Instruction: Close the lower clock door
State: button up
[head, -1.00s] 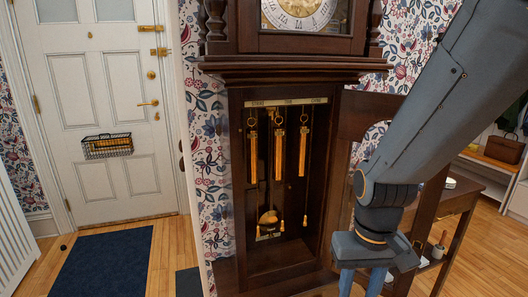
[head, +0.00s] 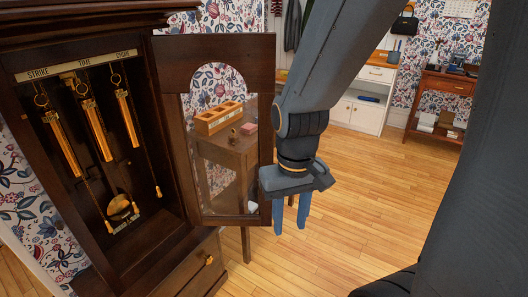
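The lower clock door (head: 262,120) stands open in the head view, swung out to the right of the clock case. It has a dark wood frame and a glass pane with an arched top. The tall clock (head: 150,130) shows its open lower compartment on the left, with several brass weights (head: 62,145) and a pendulum (head: 119,206) inside. My gripper (head: 290,222) points down just right of the door's free edge, its two blue fingers apart and nothing seen between them. I cannot tell whether it touches the door.
A small table (head: 236,165) behind the door, partly seen through its glass, carries a wooden block holder (head: 219,117). A drawer with a brass knob (head: 209,261) is below the compartment. A white cabinet (head: 360,105) and a wooden desk (head: 440,95) stand at the back. The wooden floor (head: 350,210) is clear at right.

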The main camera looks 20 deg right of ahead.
aim_at(177, 58)
jog(key=z, duration=1.25)
jog(key=i, duration=3.55)
jog(key=u, duration=4.6)
jog(key=i, duration=0.5)
